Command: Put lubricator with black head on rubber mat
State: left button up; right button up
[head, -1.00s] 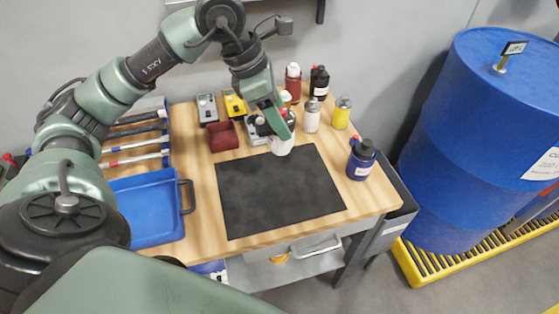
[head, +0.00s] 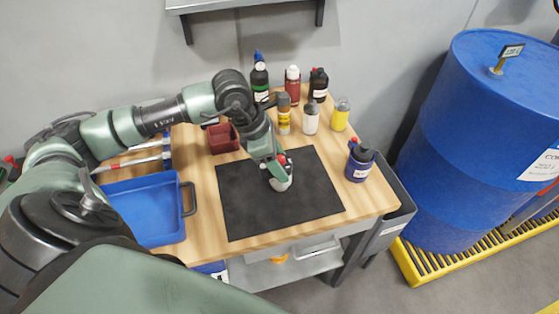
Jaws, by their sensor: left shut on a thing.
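My left gripper (head: 275,164) is shut on the lubricator (head: 282,183), a small pale container with a bit of red near its top. Its head is mostly hidden by the fingers, so I cannot make out the head's colour. The gripper holds it over the upper middle of the black rubber mat (head: 245,210). I cannot tell whether its base touches the mat. The mat lies flat on the wooden table and is otherwise bare. My right gripper is not in view.
Several bottles stand along the table's back, including a white one (head: 311,118) and a yellow one (head: 340,114). A dark blue bottle (head: 359,164) stands right of the mat. A blue tray (head: 145,210) is left, a dark red bin (head: 222,138) behind. A blue drum (head: 470,140) stands right.

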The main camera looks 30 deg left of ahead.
pick_arm(q)
jog(key=shift+f, duration=0.15)
jog(key=o, duration=1.6)
jog(key=shift+c, duration=0.2)
jog(key=shift+r, duration=0.25)
jog(key=shift+a+r, duration=0.15)
jog(key=shift+r, duration=0.15)
jog(key=b+v, duration=0.1)
jog(key=v, duration=1)
jog(key=shift+s+b, duration=0.2)
jog(key=shift+b, duration=0.2)
jog(key=shift+r, duration=0.1)
